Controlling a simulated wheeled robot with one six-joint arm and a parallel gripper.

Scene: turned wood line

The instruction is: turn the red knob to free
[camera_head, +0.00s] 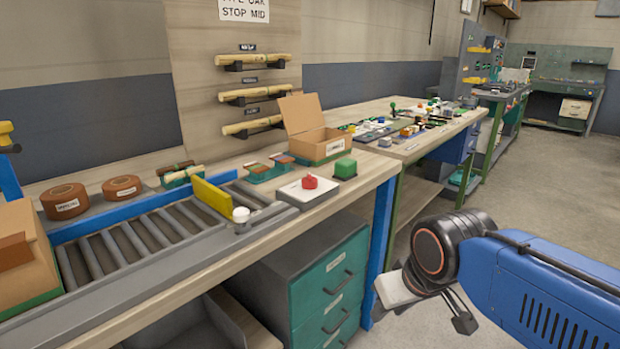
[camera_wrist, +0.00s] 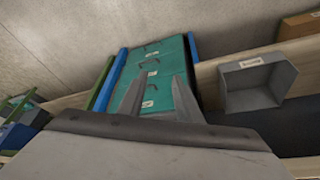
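The red knob (camera_head: 310,183) stands on a white-topped grey box (camera_head: 308,196) near the front edge of the workbench, in the head view. Its small labels cannot be read, so I cannot tell its setting. My gripper (camera_wrist: 158,84) shows in the wrist view with its two grey fingers apart and nothing between them. Beyond the fingers is the teal drawer unit (camera_wrist: 152,70) under the bench. In the head view my arm is at the lower right, well apart from the knob. The knob is not in the wrist view.
A green block (camera_head: 345,168) sits right beside the knob box. A roller conveyor (camera_head: 150,235) with a yellow bar (camera_head: 212,197) and a white knob (camera_head: 240,214) lies to its left. An open cardboard box (camera_head: 318,147) stands behind. Floor at the right is clear.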

